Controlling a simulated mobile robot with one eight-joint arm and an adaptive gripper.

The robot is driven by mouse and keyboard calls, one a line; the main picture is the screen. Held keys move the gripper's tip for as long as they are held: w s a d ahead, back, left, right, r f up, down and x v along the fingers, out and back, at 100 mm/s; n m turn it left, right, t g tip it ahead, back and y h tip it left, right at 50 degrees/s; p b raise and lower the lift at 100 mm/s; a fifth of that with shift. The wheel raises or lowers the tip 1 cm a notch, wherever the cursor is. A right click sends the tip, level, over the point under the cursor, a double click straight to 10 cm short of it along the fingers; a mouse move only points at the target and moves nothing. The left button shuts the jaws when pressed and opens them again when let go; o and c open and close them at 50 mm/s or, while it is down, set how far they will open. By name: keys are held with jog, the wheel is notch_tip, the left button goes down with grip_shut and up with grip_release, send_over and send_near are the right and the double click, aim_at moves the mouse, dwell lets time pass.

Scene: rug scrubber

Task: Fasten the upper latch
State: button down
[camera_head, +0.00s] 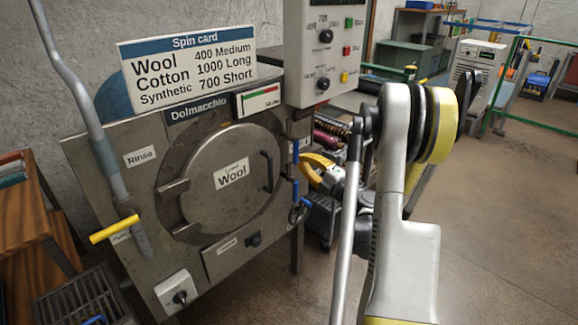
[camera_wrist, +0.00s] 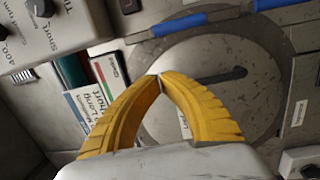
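The upper latch, with a blue handle (camera_wrist: 186,22), lies beside the round door (camera_wrist: 215,55) in the wrist view. A second blue handle (camera_wrist: 272,4), the lower latch, is further right at the top edge. In the head view, blue latch parts (camera_head: 296,190) show along the right edge of the door (camera_head: 225,200), which sits flush in its frame. My gripper (camera_wrist: 160,77) has its two yellow fingertips together with nothing visible between them. It is in front of the door and apart from the upper latch. I cannot tell whether the upper latch is fastened.
The control box (camera_head: 325,45) with knobs and buttons stands above the door, and the spin card (camera_head: 190,58) rests on top of the machine. A bent grey lever with a yellow grip (camera_head: 114,230) is at left. Open floor (camera_head: 500,210) lies to the right.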

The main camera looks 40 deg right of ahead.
notch_tip(320, 180, down, 6)
jog(key=s+n+y, duration=0.1)
jog(key=s, duration=0.1)
jog(key=shift+s+r+n+g, duration=0.15)
jog(key=shift+n+g, duration=0.15)
jog(key=shift+g, duration=0.1)
jog(key=shift+a, duration=0.1)
jog(key=w+d+p, duration=0.1)
jog(key=w+d, duration=0.2)
jog(key=w, duration=0.8)
jog(key=shift+d, duration=0.3)
